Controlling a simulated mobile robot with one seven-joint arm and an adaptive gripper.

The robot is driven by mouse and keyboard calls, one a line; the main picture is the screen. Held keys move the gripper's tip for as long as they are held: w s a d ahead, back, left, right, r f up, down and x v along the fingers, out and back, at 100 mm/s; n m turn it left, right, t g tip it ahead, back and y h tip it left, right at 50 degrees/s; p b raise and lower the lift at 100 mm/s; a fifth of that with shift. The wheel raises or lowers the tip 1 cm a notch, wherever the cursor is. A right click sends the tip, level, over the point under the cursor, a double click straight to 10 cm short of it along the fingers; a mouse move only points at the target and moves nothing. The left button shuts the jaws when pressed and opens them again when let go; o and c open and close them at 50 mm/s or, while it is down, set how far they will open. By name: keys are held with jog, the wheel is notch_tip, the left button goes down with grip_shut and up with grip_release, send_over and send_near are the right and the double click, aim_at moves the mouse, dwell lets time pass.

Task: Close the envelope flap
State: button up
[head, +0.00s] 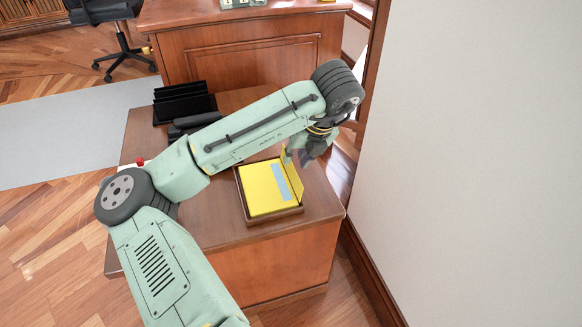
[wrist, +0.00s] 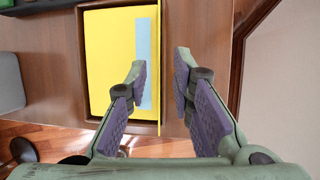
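A yellow envelope (head: 262,192) lies in a shallow brown tray (head: 273,219) on the wooden desk. Its flap (head: 292,178) stands up along the right side, and a pale blue strip (head: 280,180) runs beside it. My gripper (head: 297,160) is at the far end of the flap, above the tray's right side. In the wrist view, my gripper (wrist: 160,64) is open, with the flap's thin edge (wrist: 160,100) showing between its two fingers. I cannot tell whether either finger touches the flap. My arm hides part of the desk.
A black file rack (head: 183,103) stands at the desk's back left, with a dark object (head: 195,122) in front of it. A small red item (head: 140,162) shows behind my arm. A white wall (head: 470,160) rises close on the right. Bare desk (head: 318,195) lies right of the tray.

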aim_at(291, 172)
jog(key=shift+x, duration=2.1)
jog(key=shift+c, duration=0.2)
grip_shut()
